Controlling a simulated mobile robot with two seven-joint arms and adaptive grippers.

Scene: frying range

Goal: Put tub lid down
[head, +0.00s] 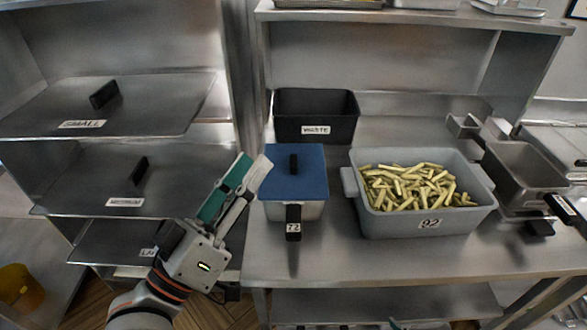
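A blue lid (312,183) with a black upright knob lies flat over a small metal container (309,211) labelled 72, which has a black front handle. A grey tub (382,223) labelled 92 is uncovered and full of pale cut fries (415,187). My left gripper (254,168) is just left of the blue lid, its teal and white fingers pointing up and right. The fingertips look close together, and I see nothing clearly held between them. Whether they touch the lid's edge cannot be told. My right gripper is not in view.
A black waste bin (316,129) stands behind the blue lid. Left shelves labelled small (150,102) and medium (95,190) carry black handle-like blocks. Metal pans (524,178) stand right of the tub. The steel counter (385,262) is clear in front.

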